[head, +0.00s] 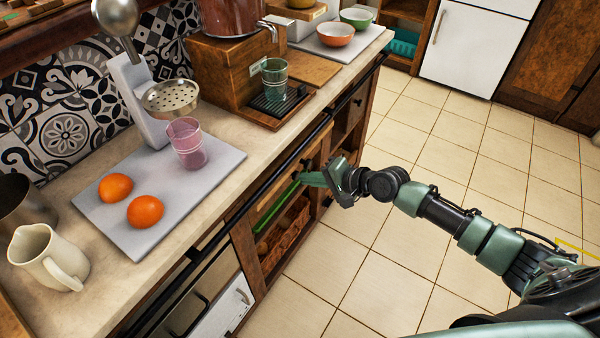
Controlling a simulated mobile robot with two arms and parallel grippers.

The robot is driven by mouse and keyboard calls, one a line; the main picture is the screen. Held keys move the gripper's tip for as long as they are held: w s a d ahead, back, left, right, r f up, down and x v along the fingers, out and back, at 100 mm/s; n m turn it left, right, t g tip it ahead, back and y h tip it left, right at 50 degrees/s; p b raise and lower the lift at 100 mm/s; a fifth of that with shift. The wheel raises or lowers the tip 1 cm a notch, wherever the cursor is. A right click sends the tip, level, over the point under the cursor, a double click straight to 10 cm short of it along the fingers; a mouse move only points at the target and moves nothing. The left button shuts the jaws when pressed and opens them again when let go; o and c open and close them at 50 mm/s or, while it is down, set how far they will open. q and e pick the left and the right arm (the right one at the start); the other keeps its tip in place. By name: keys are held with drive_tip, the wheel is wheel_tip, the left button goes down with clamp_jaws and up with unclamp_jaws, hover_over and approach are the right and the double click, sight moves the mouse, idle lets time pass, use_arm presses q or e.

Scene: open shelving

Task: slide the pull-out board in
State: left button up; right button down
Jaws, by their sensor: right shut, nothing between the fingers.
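A light wooden board edge (272,195), which looks like the pull-out board, shows in the cabinet front just under the counter. It sits nearly level with the cabinet frame; how far it stands out is hard to tell. My right gripper (305,179) is shut and empty, its fingertips at the cabinet front by the right part of this edge. I cannot tell whether they touch it. The gripper hides part of the cabinet front there. My left gripper is out of view.
A black rail (290,160) runs along the counter front. Below the board are a green item (277,208) and a wicker basket (285,240) on open shelves. A grey board (190,210) with oranges and a glass lies on the counter. The tiled floor (400,265) is clear.

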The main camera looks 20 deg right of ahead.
sight(289, 169)
drive_tip(key=shift+w+a+r, duration=0.15)
drive_tip(key=shift+w+a, duration=0.7)
drive_tip(key=shift+w, duration=0.35)
drive_tip(key=shift+w+a+r, duration=0.1)
drive_tip(key=shift+w+a, duration=0.7)
drive_tip(key=shift+w, duration=0.25)
drive_tip(key=shift+p, duration=0.3)
